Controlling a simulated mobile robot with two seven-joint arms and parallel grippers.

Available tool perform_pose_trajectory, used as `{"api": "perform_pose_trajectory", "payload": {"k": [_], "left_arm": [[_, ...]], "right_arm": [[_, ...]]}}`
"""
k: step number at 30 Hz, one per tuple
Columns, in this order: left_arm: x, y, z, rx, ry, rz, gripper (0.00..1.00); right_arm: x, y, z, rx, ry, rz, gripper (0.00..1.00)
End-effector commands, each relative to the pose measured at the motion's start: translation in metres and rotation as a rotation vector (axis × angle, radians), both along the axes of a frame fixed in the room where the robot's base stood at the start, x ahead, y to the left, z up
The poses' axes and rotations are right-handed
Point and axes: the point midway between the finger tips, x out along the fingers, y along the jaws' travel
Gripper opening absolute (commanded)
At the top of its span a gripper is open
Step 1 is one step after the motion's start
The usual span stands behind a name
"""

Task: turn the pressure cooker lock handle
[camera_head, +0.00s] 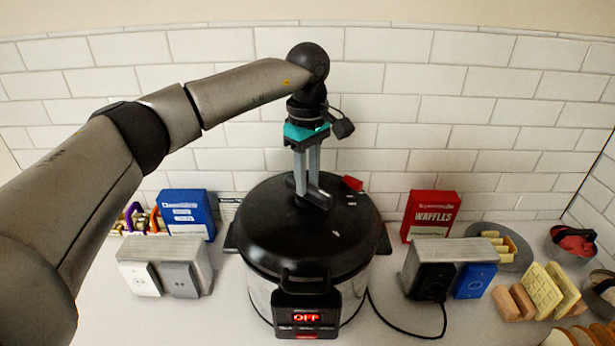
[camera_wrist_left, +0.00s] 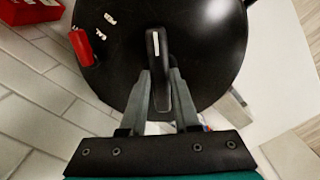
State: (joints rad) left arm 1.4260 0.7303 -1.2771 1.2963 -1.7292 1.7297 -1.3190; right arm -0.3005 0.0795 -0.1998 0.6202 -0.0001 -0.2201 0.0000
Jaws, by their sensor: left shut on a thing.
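The pressure cooker (camera_head: 300,250) stands on the counter, with a black domed lid and a front panel (camera_head: 306,318) reading OFF in red. The black lock handle (camera_head: 318,198) lies on top of the lid. It also shows in the left wrist view (camera_wrist_left: 156,50), with a pale mark along it. My left gripper (camera_head: 306,180) comes down from above and is shut on the handle, one finger on each side in the left wrist view (camera_wrist_left: 163,95). A red piece (camera_head: 352,183) sits at the lid's back right, and also shows in the wrist view (camera_wrist_left: 82,48). My right gripper is out of view.
A blue box (camera_head: 188,214) and an outlet block (camera_head: 165,268) stand left of the cooker. A red waffles box (camera_head: 430,214) and another outlet block (camera_head: 450,265) stand right. A black cord (camera_head: 400,332) runs along the counter. A white tiled wall is close behind.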

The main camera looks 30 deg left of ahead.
Motion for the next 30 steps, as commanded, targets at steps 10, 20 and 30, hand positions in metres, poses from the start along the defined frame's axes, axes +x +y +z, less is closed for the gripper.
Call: {"api": "perform_pose_trajectory", "payload": {"k": [10, 20, 30], "left_arm": [[0.0004, 0.0003, 0.0009, 0.0, -0.001, 0.327, 0.0], [0.0007, 0.0005, 0.0008, 0.002, -0.001, 0.587, 0.0], [0.0008, 0.0006, 0.0009, 0.002, -0.002, 0.726, 0.0]], "right_arm": [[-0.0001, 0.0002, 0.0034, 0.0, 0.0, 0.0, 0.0], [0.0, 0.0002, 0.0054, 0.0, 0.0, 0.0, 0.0], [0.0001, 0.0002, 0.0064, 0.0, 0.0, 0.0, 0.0]]}}
